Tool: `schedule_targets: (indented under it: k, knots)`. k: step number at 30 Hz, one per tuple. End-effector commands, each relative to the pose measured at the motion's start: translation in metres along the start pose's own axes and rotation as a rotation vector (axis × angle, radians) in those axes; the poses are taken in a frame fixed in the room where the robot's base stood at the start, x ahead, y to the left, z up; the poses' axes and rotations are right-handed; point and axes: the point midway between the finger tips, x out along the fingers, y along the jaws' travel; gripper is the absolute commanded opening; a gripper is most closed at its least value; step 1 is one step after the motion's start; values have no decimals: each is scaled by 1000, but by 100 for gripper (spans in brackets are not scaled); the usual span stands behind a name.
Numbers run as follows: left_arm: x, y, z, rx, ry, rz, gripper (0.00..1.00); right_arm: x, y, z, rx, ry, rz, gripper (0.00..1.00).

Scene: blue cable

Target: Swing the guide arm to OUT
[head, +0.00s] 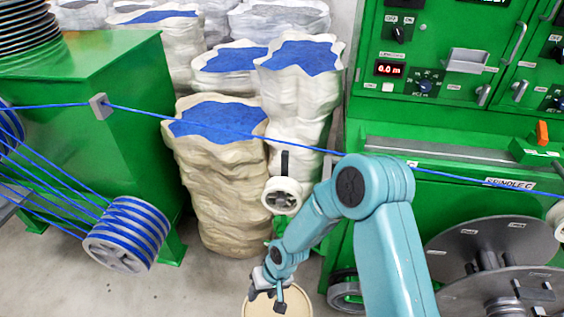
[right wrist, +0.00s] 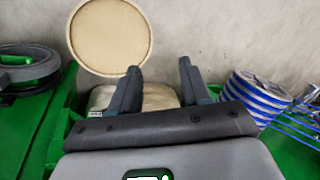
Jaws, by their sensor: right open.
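A white wheel (head: 282,195) with a dark upright bar (head: 284,162) above it hangs in front of the pale sacks, below the blue cable (head: 225,128). It looks like the guide arm's roller, but I cannot tell for sure. No OUT mark is readable. My right gripper (head: 267,297) is below the wheel, apart from it, over a round beige disc (head: 262,309). In the right wrist view my gripper (right wrist: 157,84) has its fingers spread with nothing between them. The disc (right wrist: 111,37) shows beyond the left finger. My left gripper is out of view.
A blue-wound drum (head: 128,236) stands left. The green machine (head: 485,135) with switches and grey reel discs (head: 491,243) is right. Sacks (head: 222,185) fill the middle.

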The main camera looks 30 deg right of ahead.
Motion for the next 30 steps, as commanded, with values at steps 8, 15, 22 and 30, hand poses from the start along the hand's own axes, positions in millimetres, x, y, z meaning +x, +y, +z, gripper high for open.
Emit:
schedule_targets:
  k: [8,15,22,30]
  knots:
    - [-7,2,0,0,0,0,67,-59,-9,-77,7,62,76,47]
    - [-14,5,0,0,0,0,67,-156,-16,-151,74,167,202,47]
    - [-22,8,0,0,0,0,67,-317,-16,-205,282,353,369,47]
    - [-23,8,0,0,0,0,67,-371,-9,-209,402,421,426,47]
